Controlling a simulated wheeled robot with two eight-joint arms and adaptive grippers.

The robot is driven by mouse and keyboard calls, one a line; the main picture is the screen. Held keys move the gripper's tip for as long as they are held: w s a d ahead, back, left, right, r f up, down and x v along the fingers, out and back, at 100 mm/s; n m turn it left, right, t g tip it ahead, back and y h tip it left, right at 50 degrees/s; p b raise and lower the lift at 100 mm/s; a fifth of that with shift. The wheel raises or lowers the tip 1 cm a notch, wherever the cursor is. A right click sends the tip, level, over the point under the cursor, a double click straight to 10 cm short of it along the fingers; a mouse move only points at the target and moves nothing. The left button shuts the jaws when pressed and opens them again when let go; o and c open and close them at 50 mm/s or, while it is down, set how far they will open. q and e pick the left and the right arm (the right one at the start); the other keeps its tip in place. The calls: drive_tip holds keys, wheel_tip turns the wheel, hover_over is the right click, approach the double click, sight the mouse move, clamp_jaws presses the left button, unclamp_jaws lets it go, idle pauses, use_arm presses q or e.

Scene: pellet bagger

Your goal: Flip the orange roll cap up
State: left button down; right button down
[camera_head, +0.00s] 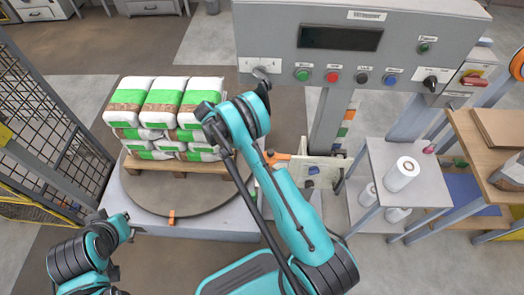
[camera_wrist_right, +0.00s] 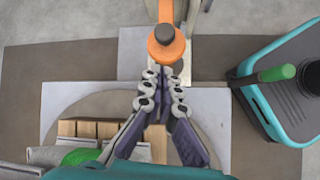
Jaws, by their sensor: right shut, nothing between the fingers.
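The orange roll cap (camera_wrist_right: 172,48) shows in the right wrist view as an orange piece with a dark round end, just beyond my right fingertips. In the head view an orange piece (camera_head: 279,156) sticks out beside the pale carriage (camera_head: 315,172), partly behind my right arm. My right gripper (camera_wrist_right: 163,88) is shut and empty, its fingertips close to the cap; I cannot tell whether they touch it. I cannot make out the right gripper in the head view.
Stacked green and white bags (camera_head: 165,100) stand on a pallet on the round turntable (camera_head: 150,195). A control panel (camera_head: 360,50) rises behind. A small grey table (camera_head: 425,188) holds a white roll (camera_head: 402,174). A mesh fence (camera_head: 45,125) stands at the left.

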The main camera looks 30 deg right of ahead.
drive_tip(key=b+x, duration=0.4)
drive_tip(key=x, duration=0.6)
idle(0.3)
